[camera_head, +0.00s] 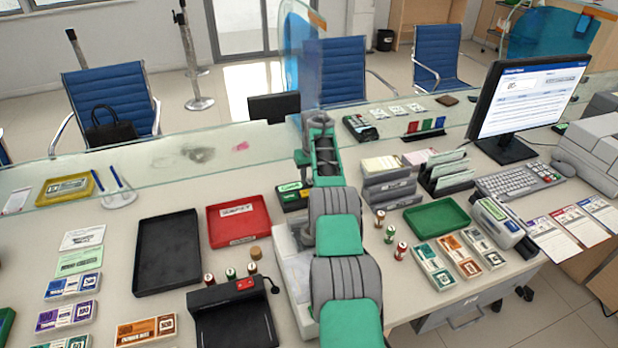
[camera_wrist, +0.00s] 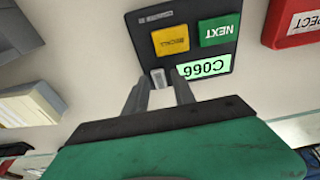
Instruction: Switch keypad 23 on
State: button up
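A black keypad (camera_wrist: 196,58) lies at the top middle of the wrist view, upside down there. It has a yellow RECALL button (camera_wrist: 170,41), a green NEXT button (camera_wrist: 219,29) and a pale green display (camera_wrist: 204,66) reading C066. A small light grey switch (camera_wrist: 158,77) sits at its near edge. I cannot read a number 23 on it. My gripper (camera_wrist: 160,82) is open, its fingertips on either side of the switch; whether they touch it I cannot tell. In the head view the keypad (camera_head: 291,197) is partly hidden by my arm.
A red tray (camera_head: 239,220) and a black tray (camera_head: 168,252) lie left of the keypad. A glass partition (camera_head: 170,160) runs behind. Grey file trays (camera_head: 388,187) and a second dark device (camera_head: 360,128) stand to the right and back.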

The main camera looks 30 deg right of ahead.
jog(key=shift+o, duration=0.7)
notch_tip(320, 180, up, 8)
jog(key=s, duration=0.1)
jog(key=shift+s+f+b, duration=0.2)
jog(key=shift+b, duration=0.2)
jog(key=shift+a, duration=0.1)
